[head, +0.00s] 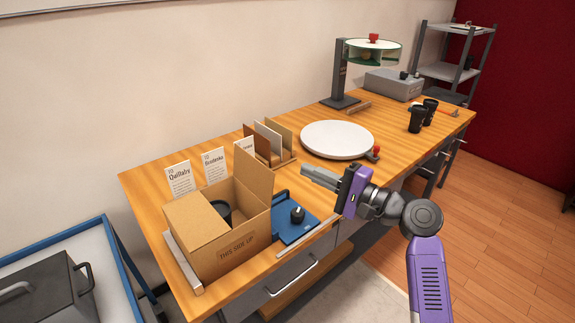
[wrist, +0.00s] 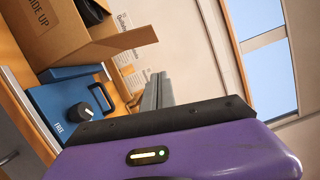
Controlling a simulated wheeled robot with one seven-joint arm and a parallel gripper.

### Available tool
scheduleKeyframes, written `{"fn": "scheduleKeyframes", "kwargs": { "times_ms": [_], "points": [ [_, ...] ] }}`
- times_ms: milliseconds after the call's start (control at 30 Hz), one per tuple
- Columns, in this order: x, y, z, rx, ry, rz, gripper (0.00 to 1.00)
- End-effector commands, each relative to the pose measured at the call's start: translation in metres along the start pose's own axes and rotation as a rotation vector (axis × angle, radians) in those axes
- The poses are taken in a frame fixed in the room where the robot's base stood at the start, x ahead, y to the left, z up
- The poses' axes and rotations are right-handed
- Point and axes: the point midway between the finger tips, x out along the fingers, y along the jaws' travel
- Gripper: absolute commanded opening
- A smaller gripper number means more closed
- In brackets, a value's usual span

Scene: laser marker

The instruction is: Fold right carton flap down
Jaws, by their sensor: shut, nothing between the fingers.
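The open cardboard carton (head: 232,240) sits near the front left of the wooden bench, with "THIS SIDE UP" on its front. Its right flap (head: 254,172) stands up, roughly upright. Its left flap (head: 190,226) lies folded over the left part of the opening. A dark round item (head: 222,212) shows inside. My gripper (head: 306,173) is shut and empty, to the right of the carton and apart from the flap. In the wrist view the shut fingers (wrist: 158,92) are below and right of the right flap (wrist: 124,42), with the carton (wrist: 50,30) at upper left.
A blue device with a black knob (head: 296,226) sits right of the carton. Label cards (head: 180,178) and a panel rack (head: 270,150) stand behind. A white round plate (head: 337,139) lies farther right, with black cups (head: 417,120) beyond.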

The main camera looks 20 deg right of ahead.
Motion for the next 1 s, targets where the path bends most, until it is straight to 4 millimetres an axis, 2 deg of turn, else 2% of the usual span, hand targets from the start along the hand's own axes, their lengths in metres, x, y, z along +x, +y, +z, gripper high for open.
{"fn": "scheduleKeyframes", "kwargs": {
  "times_ms": [500, 733, 1000],
  "points": [
    [0.094, -0.002, 0.000, -0.004, 0.001, 0.001, 0.00],
    [0.101, -0.002, 0.030, -0.004, 0.002, 0.001, 0.00],
    [0.103, 0.001, 0.039, -0.004, 0.003, 0.001, 0.00]
  ]
}}
